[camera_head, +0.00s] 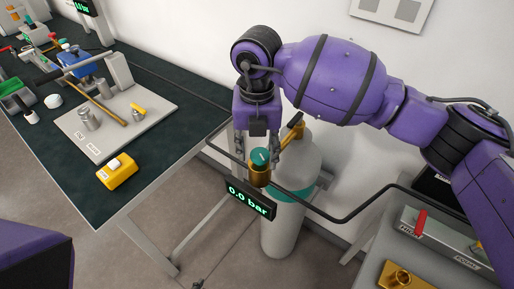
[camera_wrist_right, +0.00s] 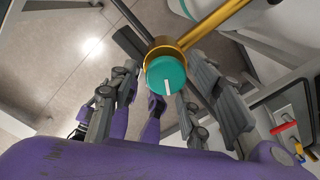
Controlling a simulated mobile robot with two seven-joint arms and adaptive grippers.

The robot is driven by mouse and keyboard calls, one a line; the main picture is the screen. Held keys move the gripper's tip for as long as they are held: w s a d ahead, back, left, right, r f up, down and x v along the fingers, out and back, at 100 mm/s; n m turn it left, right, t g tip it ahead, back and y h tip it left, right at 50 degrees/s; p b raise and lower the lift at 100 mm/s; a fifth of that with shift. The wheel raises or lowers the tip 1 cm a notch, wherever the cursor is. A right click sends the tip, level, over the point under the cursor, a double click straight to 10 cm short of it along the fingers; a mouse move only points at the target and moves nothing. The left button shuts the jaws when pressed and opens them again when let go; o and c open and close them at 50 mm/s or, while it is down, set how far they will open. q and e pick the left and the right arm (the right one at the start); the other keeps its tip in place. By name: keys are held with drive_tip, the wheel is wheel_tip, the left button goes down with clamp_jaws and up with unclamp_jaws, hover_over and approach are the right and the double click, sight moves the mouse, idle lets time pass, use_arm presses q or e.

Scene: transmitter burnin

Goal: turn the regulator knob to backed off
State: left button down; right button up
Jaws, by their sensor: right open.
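The regulator knob (camera_head: 260,156) is teal with a white mark and sits on a brass regulator body (camera_head: 260,177) by the gas cylinder (camera_head: 283,232). In the right wrist view the knob (camera_wrist_right: 166,73) shows face-on, its white mark pointing toward the lower edge. My right gripper (camera_head: 257,150) points down over the knob and is open. Its fingers stand on either side of the knob; I see gaps in the wrist view, so no clear contact. A display (camera_head: 250,198) below the regulator reads 0.0 bar. My left gripper is not in view.
A dark-topped bench (camera_head: 178,82) at left holds a pale plate (camera_head: 152,100) with fittings and a yellow device (camera_head: 117,171). A black hose (camera_head: 345,219) runs from the regulator area to the right. A grey surface (camera_head: 365,274) with a red-handled panel (camera_head: 440,236) stands at lower right.

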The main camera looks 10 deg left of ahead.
drive_tip(key=c, duration=1)
drive_tip(key=shift+c, duration=0.2)
